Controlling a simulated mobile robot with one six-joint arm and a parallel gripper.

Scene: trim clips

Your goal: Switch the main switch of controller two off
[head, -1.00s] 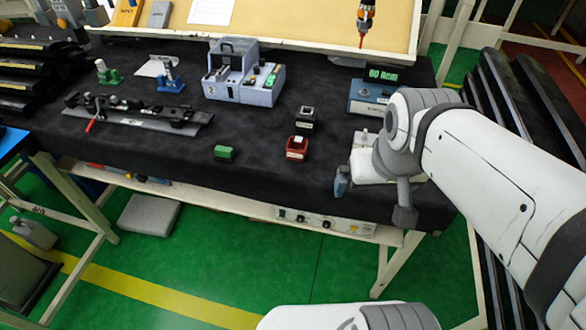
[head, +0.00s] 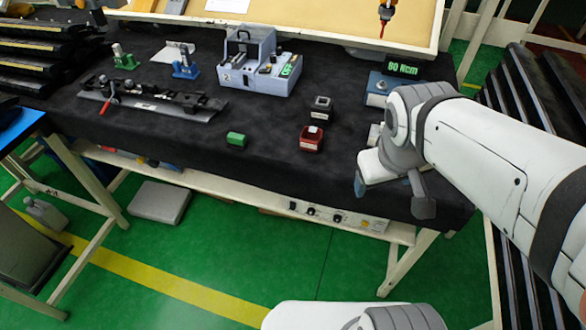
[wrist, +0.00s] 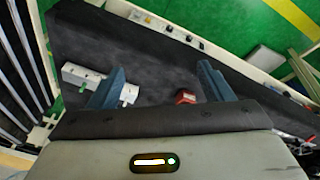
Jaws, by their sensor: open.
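A pale panel with dark knobs and small switches (head: 340,216) sits on the shelf under the table's front edge, left of and below my gripper in the head view. It also shows along the shelf in the wrist view (wrist: 178,34). I cannot read its labels or switch positions, so I cannot tell whether it is controller two. My gripper (head: 392,197) is at the table's front right, fingers pointing down. In the wrist view its two blue fingers (wrist: 160,72) are spread wide with nothing between them.
A red block (head: 311,138), a green block (head: 236,139) and a grey-blue fixture marked 2 (head: 258,78) stand on the dark tabletop. A white box (wrist: 82,76) lies by one finger in the wrist view. The green floor before the table has free room.

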